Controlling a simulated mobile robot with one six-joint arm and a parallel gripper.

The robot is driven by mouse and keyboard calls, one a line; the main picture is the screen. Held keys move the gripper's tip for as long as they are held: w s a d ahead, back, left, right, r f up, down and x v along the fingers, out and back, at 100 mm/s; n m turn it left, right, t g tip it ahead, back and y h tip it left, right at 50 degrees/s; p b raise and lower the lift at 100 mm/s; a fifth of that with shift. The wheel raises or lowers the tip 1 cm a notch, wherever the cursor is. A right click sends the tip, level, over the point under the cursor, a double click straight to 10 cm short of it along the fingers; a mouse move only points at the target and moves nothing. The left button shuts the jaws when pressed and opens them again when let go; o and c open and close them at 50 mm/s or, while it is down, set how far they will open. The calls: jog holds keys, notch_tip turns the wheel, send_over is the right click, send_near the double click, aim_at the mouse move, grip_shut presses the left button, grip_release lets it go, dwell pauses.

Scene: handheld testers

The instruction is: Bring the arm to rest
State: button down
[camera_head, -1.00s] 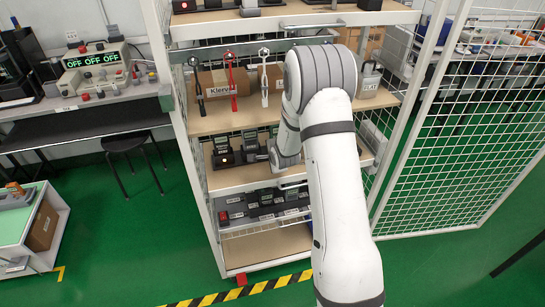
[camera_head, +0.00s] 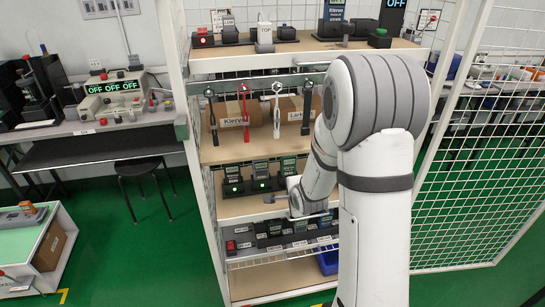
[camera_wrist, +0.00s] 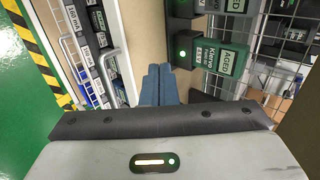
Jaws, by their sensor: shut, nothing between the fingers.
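My gripper (camera_wrist: 158,86) shows in the wrist view as two blue-grey fingers pressed together with nothing between them. It is in front of the shelving, left of a green tester marked AGED (camera_wrist: 222,60) that sits in a dark dock with a lit green lamp. I cannot tell whether the fingers touch anything. In the head view my arm is bent in front of the rack, with its wrist at the middle shelf (camera_head: 240,207).
The docked testers (camera_head: 262,183) stand close by my wrist, with a lower tier of labelled slots (camera_head: 285,236) beneath. Hanging clamp tools (camera_head: 244,105) and boxes (camera_head: 236,111) are above. A mesh panel (camera_head: 480,150) flanks the rack's right side. Green floor (camera_head: 140,240) is open at left.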

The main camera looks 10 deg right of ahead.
jog(key=s+r+n+g+p, duration=0.3)
jog(key=s+r+n, duration=0.5)
jog(key=s+r, duration=0.3)
jog(key=s+a+r+n+g+p, duration=0.1)
jog(key=s+r+n+g+p, duration=0.2)
jog(key=s+r+n, duration=0.6)
jog(key=s+r, duration=0.2)
jog(key=s, duration=0.5)
jog(key=shift+s+g, duration=0.3)
jog(key=shift+g, duration=0.1)
